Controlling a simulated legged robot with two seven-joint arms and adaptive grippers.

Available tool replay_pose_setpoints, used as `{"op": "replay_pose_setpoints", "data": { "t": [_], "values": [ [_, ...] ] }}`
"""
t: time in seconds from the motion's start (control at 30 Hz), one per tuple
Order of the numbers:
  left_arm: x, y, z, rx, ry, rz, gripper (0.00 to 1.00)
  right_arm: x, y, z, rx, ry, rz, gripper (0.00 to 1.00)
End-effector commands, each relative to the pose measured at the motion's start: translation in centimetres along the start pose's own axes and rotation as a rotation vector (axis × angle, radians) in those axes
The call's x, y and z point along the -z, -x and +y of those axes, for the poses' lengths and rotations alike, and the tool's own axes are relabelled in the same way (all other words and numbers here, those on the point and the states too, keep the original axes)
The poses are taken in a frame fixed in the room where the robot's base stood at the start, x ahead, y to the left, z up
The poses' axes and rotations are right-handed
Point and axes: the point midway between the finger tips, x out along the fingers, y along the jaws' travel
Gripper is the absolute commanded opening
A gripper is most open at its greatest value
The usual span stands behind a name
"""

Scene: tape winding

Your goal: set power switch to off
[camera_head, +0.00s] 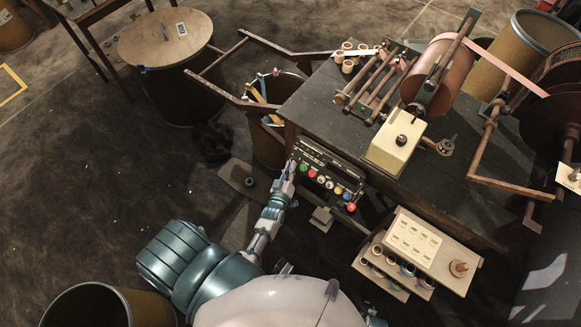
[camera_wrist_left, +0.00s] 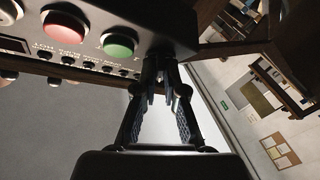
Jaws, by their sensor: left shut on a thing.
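The control panel (camera_head: 325,172) is on the front of the dark machine table, with a row of coloured buttons and small black knobs. My left gripper (camera_head: 291,168) is at the panel's left end. In the left wrist view, the fingertips (camera_wrist_left: 161,78) are closed together against the end of the panel (camera_wrist_left: 150,22), beside a green button (camera_wrist_left: 118,44) and a red button (camera_wrist_left: 66,26). The gripper is shut on what seems to be the power switch, mostly hidden between the fingers; its setting cannot be read. My right gripper is not in view.
A drawer unit with a light top (camera_head: 421,246) stands right of the panel. A bin with coloured tools (camera_head: 268,141) stands behind my left gripper. A roller machine with pink tape (camera_head: 432,77) sits on the table (camera_head: 330,98). Open floor lies left of my arm.

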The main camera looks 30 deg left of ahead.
Motion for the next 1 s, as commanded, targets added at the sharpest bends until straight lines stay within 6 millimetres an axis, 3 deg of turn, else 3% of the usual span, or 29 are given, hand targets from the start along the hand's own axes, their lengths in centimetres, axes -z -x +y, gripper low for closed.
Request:
{"op": "replay_pose_setpoints", "data": {
  "t": [0.03,0.27,0.3,0.37,0.4,0.77,1.0],
  "values": [
    [0.9,-0.5,0.3,-0.006,0.004,0.022,0.00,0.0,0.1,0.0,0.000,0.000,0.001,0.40],
    [0.9,-0.5,0.2,-0.006,0.005,0.022,0.00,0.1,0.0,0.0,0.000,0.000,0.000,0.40],
    [0.9,-0.5,0.2,-0.006,0.005,0.022,0.17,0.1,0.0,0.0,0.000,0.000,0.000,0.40],
    [0.8,-0.5,0.2,-0.006,0.004,0.020,0.32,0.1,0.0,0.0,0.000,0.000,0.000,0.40],
    [0.8,-0.4,0.2,-0.005,0.004,0.017,0.34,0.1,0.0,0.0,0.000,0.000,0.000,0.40],
    [0.3,0.5,0.1,-0.002,0.002,0.007,0.34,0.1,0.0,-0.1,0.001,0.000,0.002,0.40],
    [0.2,5.3,-0.1,-0.001,0.002,0.006,0.34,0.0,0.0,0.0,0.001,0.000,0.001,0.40]
  ]
}}
